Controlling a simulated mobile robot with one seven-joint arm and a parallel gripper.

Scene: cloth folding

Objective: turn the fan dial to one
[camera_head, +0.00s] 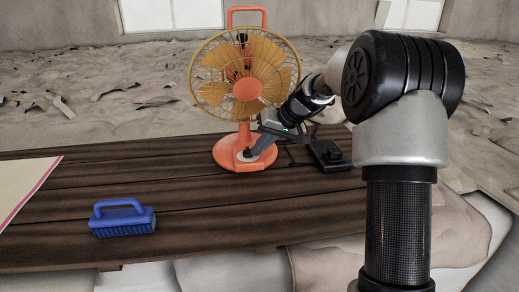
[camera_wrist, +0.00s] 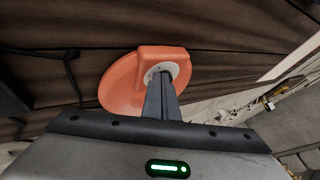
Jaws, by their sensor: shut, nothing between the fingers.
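An orange fan (camera_head: 246,85) with a round cage and a top handle stands upright on the dark wooden table. Its orange base (camera_head: 230,158) carries a pale round dial (camera_head: 243,156) on the front, which also shows in the wrist view (camera_wrist: 172,68). My gripper (camera_head: 251,154) is shut, with its fingertips at the dial; in the wrist view the closed fingers (camera_wrist: 161,76) cover part of it. I cannot tell whether the fingertips touch the dial. The dial's markings and its setting are too small to read.
A blue brush (camera_head: 122,218) lies at the front left of the table (camera_head: 190,205). A pale sheet with a red edge (camera_head: 22,185) lies at the far left. A black device (camera_head: 329,156) with a cable sits right of the fan. The table's middle front is clear.

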